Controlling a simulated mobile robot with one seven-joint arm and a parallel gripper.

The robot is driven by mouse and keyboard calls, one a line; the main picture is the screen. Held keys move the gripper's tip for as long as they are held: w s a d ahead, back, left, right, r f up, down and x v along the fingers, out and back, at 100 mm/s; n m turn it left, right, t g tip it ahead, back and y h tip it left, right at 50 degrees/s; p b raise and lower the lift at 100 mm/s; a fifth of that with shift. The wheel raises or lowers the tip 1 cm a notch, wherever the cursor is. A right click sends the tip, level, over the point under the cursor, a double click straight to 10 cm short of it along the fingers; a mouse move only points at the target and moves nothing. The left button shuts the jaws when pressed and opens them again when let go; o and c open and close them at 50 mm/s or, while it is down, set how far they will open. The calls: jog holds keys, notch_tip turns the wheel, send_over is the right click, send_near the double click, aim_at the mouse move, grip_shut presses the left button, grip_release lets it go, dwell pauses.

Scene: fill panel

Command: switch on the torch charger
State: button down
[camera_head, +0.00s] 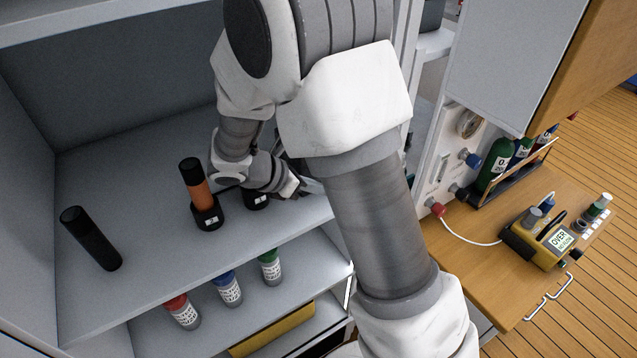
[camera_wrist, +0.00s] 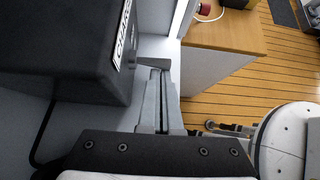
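A black box (camera_wrist: 65,45) with a white label, partly readable as "CHARG", fills the upper left of the wrist view. A small black block (camera_head: 257,200) with a white label stands on the shelf in the head view, partly behind my arm; it appears to be the same charger. In the head view my gripper (camera_head: 292,186) is right of the block, partly hidden. I cannot tell whether it touches the box.
An orange and black torch (camera_head: 195,180) stands in a black holder (camera_head: 207,216) left of the block. A black cylinder (camera_head: 90,238) is further left on the shelf (camera_head: 150,250). Several capped bottles (camera_head: 228,290) stand below. A wooden counter (camera_head: 480,265) with a yellow device (camera_head: 540,240) is right.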

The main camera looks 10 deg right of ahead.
jog(key=shift+r+n+g+h+p, duration=0.35)
jog(key=shift+g+p, duration=0.25)
jog(key=shift+p, duration=1)
jog(key=shift+w+r+p, duration=0.1)
jog(key=shift+r+p, duration=0.65)
jog(key=shift+r, duration=0.05)
jog(key=v, duration=1.2)
jog(key=shift+f, duration=0.1)
